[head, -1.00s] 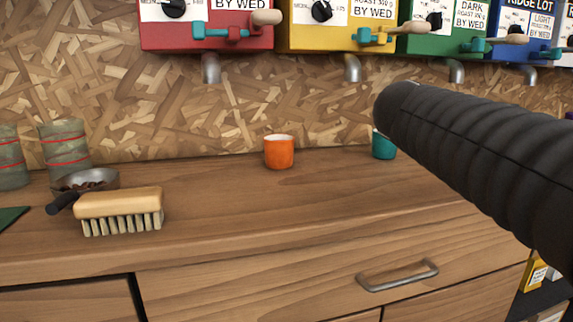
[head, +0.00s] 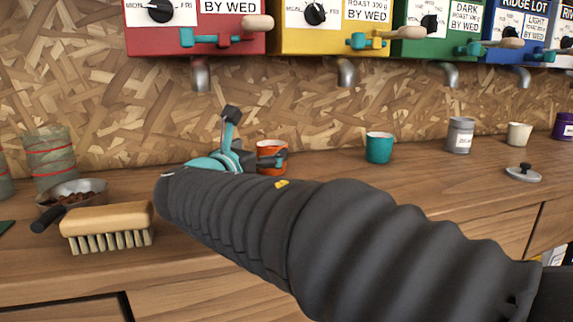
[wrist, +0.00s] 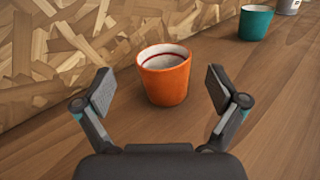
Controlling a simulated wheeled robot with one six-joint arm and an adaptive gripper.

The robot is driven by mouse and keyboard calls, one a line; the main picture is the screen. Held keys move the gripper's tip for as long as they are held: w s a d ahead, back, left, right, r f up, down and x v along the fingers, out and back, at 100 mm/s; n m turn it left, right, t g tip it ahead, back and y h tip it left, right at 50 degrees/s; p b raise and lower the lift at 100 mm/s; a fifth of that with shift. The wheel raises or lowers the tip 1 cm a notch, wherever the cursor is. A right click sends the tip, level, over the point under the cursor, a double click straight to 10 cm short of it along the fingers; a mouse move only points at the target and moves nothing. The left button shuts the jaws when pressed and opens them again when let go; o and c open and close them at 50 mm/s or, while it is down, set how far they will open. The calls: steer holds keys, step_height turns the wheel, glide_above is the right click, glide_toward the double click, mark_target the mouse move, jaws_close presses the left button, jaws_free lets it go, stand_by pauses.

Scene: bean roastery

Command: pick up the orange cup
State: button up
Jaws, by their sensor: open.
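The orange cup (wrist: 165,79) stands upright on the wooden counter, with a pale inside and a dark ring near its rim. In the head view the orange cup (head: 268,149) is partly hidden by my gripper (head: 255,158). In the wrist view my gripper (wrist: 163,95) is open, with one finger pad to the left of the cup and one to the right. The cup is at or just beyond the fingertips, and gaps show between it and both pads.
A teal cup (head: 379,148) stands to the right, then a grey canister (head: 460,136), a cream cup (head: 519,134) and a lid (head: 523,174). A brush (head: 108,228) and a pan of beans (head: 78,193) lie left. Dispensers with spouts (head: 201,75) hang above.

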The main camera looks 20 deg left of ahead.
mark_target(277, 141)
steer(key=shift+w+a+f, duration=0.15)
steer(key=shift+w+a, duration=0.05)
steer(key=shift+w, duration=0.15)
steer(key=w, duration=0.2)
steer(key=w+d, duration=0.1)
steer(key=w, duration=0.3)
steer(key=shift+w+d+f+p, duration=0.15)
steer(key=shift+w+d+p, duration=0.05)
steer(key=shift+d+p, duration=0.15)
steer(key=c, duration=1.2)
steer(key=shift+c, duration=0.2)
